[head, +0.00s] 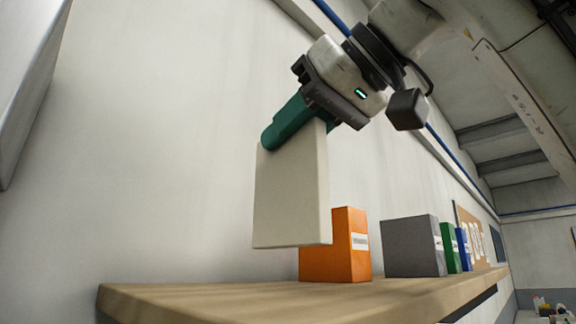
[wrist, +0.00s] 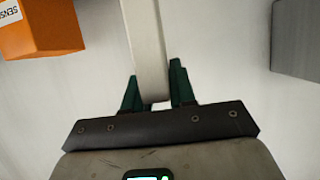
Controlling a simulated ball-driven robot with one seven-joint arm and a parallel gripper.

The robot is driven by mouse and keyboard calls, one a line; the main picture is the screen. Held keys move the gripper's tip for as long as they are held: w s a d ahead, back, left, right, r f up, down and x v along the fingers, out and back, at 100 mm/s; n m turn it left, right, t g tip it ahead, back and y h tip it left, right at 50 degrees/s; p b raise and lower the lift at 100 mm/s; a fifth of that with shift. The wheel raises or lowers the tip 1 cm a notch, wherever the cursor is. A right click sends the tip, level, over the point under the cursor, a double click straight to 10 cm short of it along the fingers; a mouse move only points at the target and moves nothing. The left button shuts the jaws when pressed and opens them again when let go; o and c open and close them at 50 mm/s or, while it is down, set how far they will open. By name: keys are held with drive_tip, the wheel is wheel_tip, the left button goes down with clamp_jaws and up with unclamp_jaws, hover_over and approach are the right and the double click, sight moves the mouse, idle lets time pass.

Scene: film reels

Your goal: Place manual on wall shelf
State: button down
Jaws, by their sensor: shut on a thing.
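The manual (head: 288,200) is a plain off-white book, held upright with its lower edge a little above the wooden wall shelf (head: 200,300) in the head view. My gripper (head: 296,122) is shut on its top edge. In the wrist view the manual (wrist: 145,45) runs up between the green fingers of my gripper (wrist: 158,92). In the head view the manual overlaps the left part of an orange box (head: 350,250).
The orange box stands on the shelf, with a grey box (head: 408,246), a green binder (head: 450,248) and a blue binder (head: 463,249) to its right. The shelf's left end is bare. A white wall (head: 150,150) rises behind. A gap separates the orange and grey boxes.

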sight(288, 167)
drive_tip(key=f, duration=0.3)
drive_tip(key=shift+w+a+f, duration=0.15)
drive_tip(key=shift+w+a, duration=0.05)
drive_tip(key=shift+w, duration=0.1)
drive_tip(key=shift+f, duration=0.4)
drive_tip(key=c, duration=0.9)
unclamp_jaws()
drive_tip(key=b+v, duration=0.3)
drive_tip(key=v, duration=0.9)
drive_tip(key=shift+b, duration=0.35)
